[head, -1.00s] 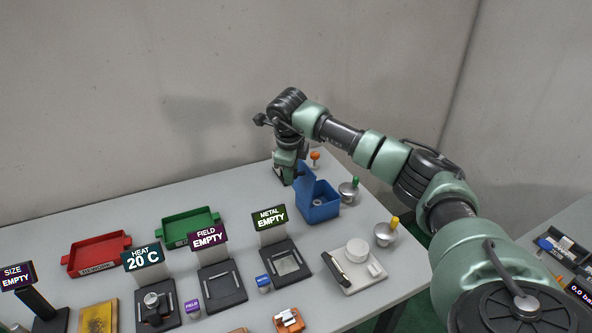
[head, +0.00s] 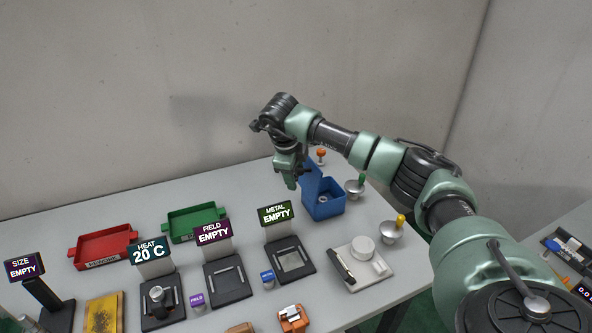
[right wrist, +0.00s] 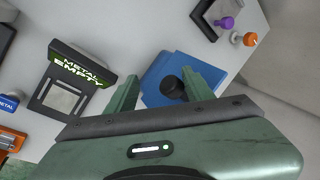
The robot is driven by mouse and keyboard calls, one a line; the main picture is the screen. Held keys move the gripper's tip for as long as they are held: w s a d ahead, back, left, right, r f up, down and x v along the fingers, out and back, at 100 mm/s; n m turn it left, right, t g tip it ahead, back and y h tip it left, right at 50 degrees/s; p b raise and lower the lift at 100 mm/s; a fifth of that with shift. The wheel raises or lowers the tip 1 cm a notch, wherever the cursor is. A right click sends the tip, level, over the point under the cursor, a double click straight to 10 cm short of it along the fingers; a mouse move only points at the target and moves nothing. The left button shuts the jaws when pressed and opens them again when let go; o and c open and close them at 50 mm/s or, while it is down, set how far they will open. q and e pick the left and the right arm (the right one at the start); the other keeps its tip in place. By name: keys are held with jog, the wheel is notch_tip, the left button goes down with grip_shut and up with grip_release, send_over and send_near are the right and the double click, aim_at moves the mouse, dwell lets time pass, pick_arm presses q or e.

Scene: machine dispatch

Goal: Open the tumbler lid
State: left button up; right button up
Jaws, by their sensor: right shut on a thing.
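The tumbler is a blue box (head: 326,209) near the back right of the table, with a round grey part inside. Its blue lid (head: 311,182) stands raised on the left side of the box. My right gripper (head: 292,184) is at the lid's left, close against it. In the right wrist view a round black knob (right wrist: 172,87) shows in front of the blue surface (right wrist: 154,76), between my right fingers (right wrist: 163,92). The gripper is shut on this knob; the exact contact is hard to see. My left gripper is not in view.
A metal station (head: 288,262) stands in front of the box, and a green tray (head: 178,237) lies to the left. Metal bowls with a green handle (head: 361,181) and a yellow handle (head: 400,221) stand to the right. A white device (head: 346,277) is nearer.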

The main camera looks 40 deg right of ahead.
jog(key=shift+w+r, duration=0.1)
jog(key=shift+r, duration=0.05)
jog(key=shift+r, duration=0.1)
dwell(0.3)
jog(key=b+v, duration=0.2)
jog(key=v, duration=0.5)
jog(key=shift+r, duration=0.3)
jog(key=shift+a+f, duration=0.15)
